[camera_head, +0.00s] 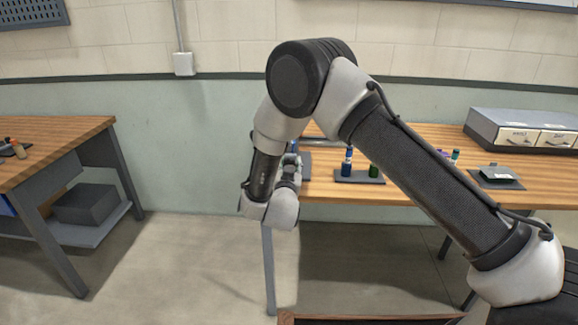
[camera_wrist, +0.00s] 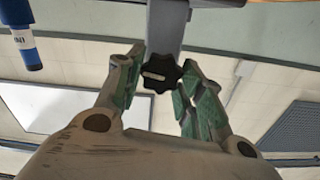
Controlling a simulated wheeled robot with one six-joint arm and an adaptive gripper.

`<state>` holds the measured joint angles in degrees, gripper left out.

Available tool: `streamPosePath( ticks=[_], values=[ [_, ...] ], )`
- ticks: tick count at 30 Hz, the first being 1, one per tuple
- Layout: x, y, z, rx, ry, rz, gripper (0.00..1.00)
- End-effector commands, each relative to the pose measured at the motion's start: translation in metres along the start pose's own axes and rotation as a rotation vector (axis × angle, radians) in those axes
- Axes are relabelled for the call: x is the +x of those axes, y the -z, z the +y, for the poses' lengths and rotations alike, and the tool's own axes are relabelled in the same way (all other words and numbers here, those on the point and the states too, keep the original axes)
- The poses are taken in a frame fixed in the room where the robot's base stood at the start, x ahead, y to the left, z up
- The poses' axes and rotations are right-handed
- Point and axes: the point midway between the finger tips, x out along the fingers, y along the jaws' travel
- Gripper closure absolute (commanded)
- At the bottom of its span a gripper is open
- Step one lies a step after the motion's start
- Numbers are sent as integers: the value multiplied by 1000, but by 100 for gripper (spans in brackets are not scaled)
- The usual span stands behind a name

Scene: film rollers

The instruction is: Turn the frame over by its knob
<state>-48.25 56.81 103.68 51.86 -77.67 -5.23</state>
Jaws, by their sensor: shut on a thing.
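The black lobed knob (camera_wrist: 158,74), with a pale mark on its face, shows in the middle of the wrist view. My gripper (camera_wrist: 160,70) has its green-padded fingers on both sides of the knob and is shut on it. A grey upright (camera_wrist: 166,25) of the frame stands behind the knob. In the head view my gripper (camera_head: 290,172) is at the left end of the bench, and my wrist hides the knob there. A grey part of the frame (camera_head: 308,164) shows just right of my gripper; the rest is largely hidden.
A blue bottle also shows in the wrist view (camera_wrist: 27,45). A drawer unit (camera_head: 525,128) stands right. Floor between the benches is clear.

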Motion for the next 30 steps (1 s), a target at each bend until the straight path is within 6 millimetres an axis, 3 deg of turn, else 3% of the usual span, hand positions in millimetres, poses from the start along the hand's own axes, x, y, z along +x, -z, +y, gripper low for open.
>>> streamPosePath(
  ticks=[30],
  values=[
    [0, -3, 4, 948, -1, -1, 86]
  ],
)
